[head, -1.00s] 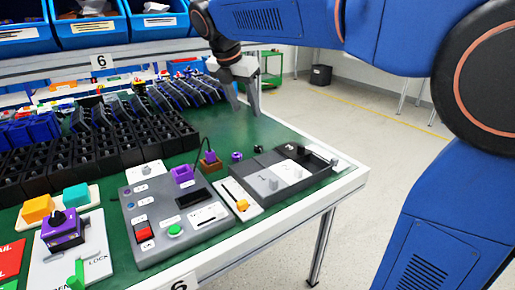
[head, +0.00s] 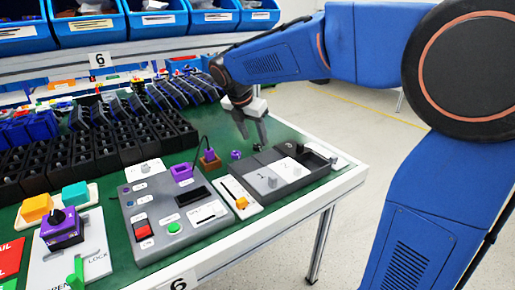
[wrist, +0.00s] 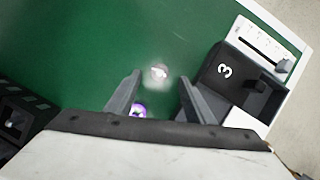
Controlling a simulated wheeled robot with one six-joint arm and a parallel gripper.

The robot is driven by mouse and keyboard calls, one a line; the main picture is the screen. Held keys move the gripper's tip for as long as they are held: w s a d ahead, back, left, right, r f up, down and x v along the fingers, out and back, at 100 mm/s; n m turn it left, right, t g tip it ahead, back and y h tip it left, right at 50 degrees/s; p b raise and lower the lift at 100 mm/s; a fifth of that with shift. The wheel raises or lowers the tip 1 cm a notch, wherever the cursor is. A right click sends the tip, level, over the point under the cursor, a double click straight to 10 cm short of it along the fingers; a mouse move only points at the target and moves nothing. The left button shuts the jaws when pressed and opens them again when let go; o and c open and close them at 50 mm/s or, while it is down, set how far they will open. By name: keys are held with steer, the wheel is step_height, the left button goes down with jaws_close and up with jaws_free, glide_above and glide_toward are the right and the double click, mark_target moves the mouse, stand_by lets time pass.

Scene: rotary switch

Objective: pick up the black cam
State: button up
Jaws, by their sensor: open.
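The black cam (head: 258,147) is a small dark piece on the green table top, left of the grey tray's far end. My gripper (head: 253,141) is above the table close to it, fingers pointing down, apart and empty. In the wrist view, my gripper (wrist: 159,76) has its fingers spread. A small, blurred, greyish round piece (wrist: 158,73) shows between the tips, probably the cam; its color is washed out by glare. A purple piece (head: 236,155) lies left of the cam and shows near the left finger in the wrist view (wrist: 138,110).
The grey tray (head: 297,184) with numbered compartments stands right of the cam, near the table edge. A control panel (head: 152,236) and a slider plate (head: 229,190) are in front. Black racks (head: 85,160) fill the left. Green table around the cam is clear.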

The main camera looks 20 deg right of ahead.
mark_target(255, 147)
steer(key=shift+x, duration=1.6)
steer(key=c, duration=1.1)
steer(key=shift+r, duration=0.1)
